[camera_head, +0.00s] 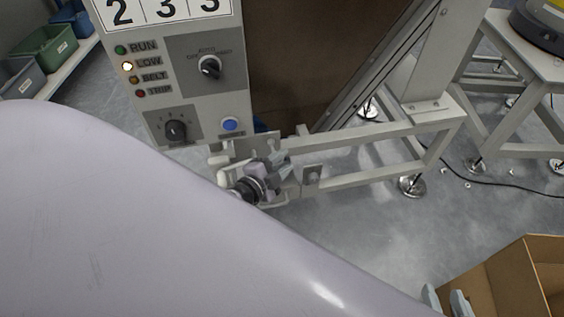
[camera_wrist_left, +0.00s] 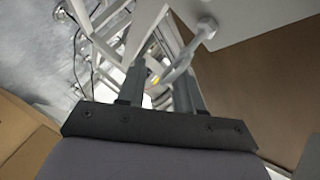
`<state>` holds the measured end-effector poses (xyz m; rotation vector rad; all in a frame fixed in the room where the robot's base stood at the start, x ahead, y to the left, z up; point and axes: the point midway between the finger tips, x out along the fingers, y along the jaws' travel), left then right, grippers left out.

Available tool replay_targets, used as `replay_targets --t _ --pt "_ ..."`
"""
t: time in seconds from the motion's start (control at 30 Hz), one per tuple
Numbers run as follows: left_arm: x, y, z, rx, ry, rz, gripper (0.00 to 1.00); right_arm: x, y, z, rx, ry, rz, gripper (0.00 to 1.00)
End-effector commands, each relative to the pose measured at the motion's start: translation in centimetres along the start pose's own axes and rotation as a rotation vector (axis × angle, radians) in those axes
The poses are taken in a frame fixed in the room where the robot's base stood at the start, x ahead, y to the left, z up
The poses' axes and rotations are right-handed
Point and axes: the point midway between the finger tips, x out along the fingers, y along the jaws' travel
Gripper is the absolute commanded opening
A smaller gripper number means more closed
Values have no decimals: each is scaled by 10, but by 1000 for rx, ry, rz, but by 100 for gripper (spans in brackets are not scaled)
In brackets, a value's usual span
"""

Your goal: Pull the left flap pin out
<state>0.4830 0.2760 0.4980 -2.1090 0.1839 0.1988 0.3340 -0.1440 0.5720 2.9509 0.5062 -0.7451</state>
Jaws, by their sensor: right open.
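My left gripper (camera_head: 279,172) is at the lower front of the machine, beside a pale bracket under the control panel. In the left wrist view its two dark fingers (camera_wrist_left: 160,78) stand apart. In the head view the pin is not clear behind the gripper. My right gripper (camera_head: 446,300) shows only pale fingertips at the bottom edge, apart and empty.
The control panel (camera_head: 180,90) with knobs and a blue button stands just above the left gripper. Pale frame rails (camera_head: 370,135) run to the right. An open cardboard box (camera_head: 510,285) is at lower right. My large pale arm covers the lower left. Bins stand at upper left.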

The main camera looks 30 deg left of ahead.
Motion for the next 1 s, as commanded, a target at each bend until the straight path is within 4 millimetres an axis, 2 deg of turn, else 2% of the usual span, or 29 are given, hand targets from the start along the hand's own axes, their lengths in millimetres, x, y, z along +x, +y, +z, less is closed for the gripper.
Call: replay_targets --t 0.27,0.4,0.6,1.0 --pt "-28 0 0 -1 -3 2 35 -3 1 -5 2 0 3 43" --pt "-48 0 0 -1 -2 2 35 -3 2 -2 4 -7 6 43" --pt "-66 0 0 0 0 1 35 -2 3 2 6 -16 9 43" --pt "-72 0 0 -1 0 1 35 -3 4 2 6 -16 11 43"
